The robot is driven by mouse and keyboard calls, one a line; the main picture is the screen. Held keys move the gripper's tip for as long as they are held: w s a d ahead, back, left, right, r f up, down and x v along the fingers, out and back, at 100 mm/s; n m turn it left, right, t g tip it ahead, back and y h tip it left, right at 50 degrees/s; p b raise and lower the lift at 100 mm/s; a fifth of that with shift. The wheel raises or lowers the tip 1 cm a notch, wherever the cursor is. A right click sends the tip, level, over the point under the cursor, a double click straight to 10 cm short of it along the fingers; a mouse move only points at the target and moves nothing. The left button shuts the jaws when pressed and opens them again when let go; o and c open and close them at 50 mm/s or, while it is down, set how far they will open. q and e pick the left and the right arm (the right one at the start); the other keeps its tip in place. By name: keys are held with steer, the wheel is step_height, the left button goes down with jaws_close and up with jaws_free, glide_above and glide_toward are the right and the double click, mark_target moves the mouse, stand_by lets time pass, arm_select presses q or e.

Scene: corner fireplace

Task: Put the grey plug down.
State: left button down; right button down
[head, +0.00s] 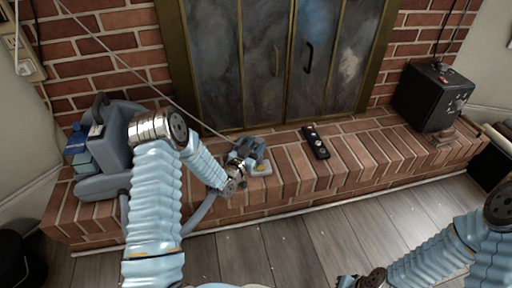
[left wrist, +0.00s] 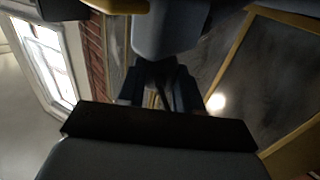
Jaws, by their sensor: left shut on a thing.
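My left gripper (head: 250,150) is low over the brick hearth, in front of the fireplace doors. It is shut on the grey plug, which is small and mostly hidden by the fingers in the head view. A thin grey cord (head: 150,85) runs from the upper left down to this gripper. In the left wrist view, the gripper (left wrist: 160,90) shows dark fingers close together, and the plug cannot be made out clearly. I cannot tell if the plug touches the bricks. My right gripper (head: 362,280) is at the bottom edge, and its jaws are not clear.
The brick hearth (head: 290,185) has a blue-grey machine (head: 108,150) at left and a black remote-like object (head: 315,142) right of my left gripper. A small yellowish item (head: 262,169) lies beside that gripper. A black box (head: 432,95) stands at right. Bricks between remote and box are clear.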

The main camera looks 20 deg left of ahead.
arm_select(q)
steer(key=c, duration=0.7)
jaws_free()
steer(key=shift+c, duration=0.2)
steer(key=shift+r, duration=0.1)
steer(key=shift+r+p, duration=0.2)
steer(key=shift+p, duration=0.15)
steer(key=shift+s+a+r+p, duration=0.15)
steer(key=shift+s+r+p, duration=0.25)
steer(key=shift+p, duration=0.3)
steer(key=s+a, duration=0.2)
steer(key=s, duration=0.9)
